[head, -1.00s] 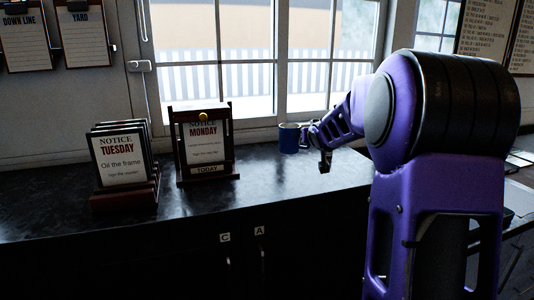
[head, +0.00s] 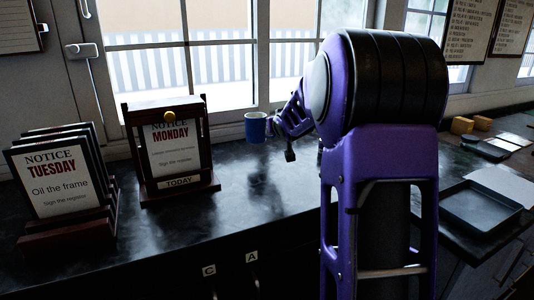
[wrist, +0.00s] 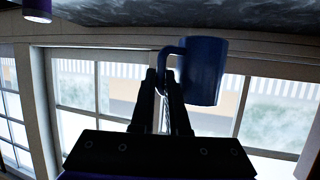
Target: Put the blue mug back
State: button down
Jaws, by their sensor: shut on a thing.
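The blue mug (head: 255,128) is upright in the head view, in front of the window and to the right of the Monday notice frame. My gripper (head: 272,126) is at its right side. In the wrist view, which is upside down, the mug (wrist: 203,72) has its handle between the fingertips of my gripper (wrist: 168,72), which is shut on it. A gap shows between the mug and the dark counter (wrist: 200,12), so it is held above the surface. A dark reflection lies below it on the counter (head: 240,195).
The Monday frame (head: 170,108) with its brass knob and a rack of Tuesday notice cards (head: 55,178) stand at the left. A dark tray (head: 480,207), papers (head: 505,182) and wooden blocks (head: 463,125) lie at the right. The counter below the mug is clear.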

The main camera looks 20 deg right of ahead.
jog(key=shift+f+b, duration=0.65)
jog(key=shift+f, duration=2.55)
jog(key=shift+f, duration=0.1)
jog(key=c, duration=0.9)
grip_release()
jog(key=shift+p+v, duration=0.3)
jog(key=shift+v, duration=5.75)
